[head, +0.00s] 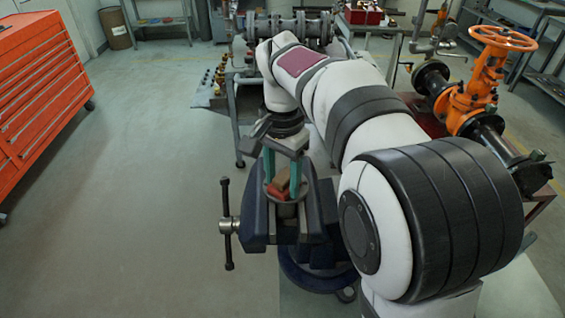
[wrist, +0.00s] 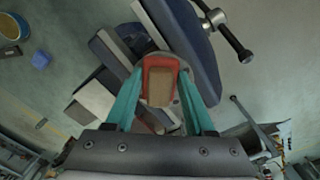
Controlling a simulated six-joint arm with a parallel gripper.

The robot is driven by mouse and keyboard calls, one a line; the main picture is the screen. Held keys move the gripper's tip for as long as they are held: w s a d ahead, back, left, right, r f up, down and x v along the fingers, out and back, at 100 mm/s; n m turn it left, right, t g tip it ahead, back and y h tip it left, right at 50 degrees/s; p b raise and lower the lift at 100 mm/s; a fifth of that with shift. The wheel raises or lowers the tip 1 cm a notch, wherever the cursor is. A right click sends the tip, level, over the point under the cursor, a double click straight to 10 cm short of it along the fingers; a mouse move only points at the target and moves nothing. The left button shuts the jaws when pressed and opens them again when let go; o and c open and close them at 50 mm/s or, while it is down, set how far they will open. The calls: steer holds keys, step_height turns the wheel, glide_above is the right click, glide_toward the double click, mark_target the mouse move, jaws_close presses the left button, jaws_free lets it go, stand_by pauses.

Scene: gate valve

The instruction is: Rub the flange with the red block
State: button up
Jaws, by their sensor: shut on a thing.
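The red block (head: 276,191) has a tan-brown face and sits between the teal fingers of my gripper (head: 283,183). In the wrist view the red block (wrist: 160,63) shows a red rim around the tan face, with a finger on each side. My gripper (wrist: 163,80) is shut on it. A grey round flange (head: 287,209) is clamped in the blue vise (head: 255,218), right under the block. The flange's grey edge (wrist: 148,47) shows behind the block in the wrist view. Whether block and flange touch is hard to tell.
The vise handle (head: 229,226) sticks out to the left. An orange gate valve (head: 478,90) on dark pipe stands at the right, beyond my arm. An orange tool cabinet (head: 40,85) stands at the far left. The floor between cabinet and vise is clear.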

steer(key=shift+w, duration=2.6)
steer(key=shift+s, duration=3.55)
steer(key=shift+r, duration=4.1)
steer(key=shift+d, duration=0.15)
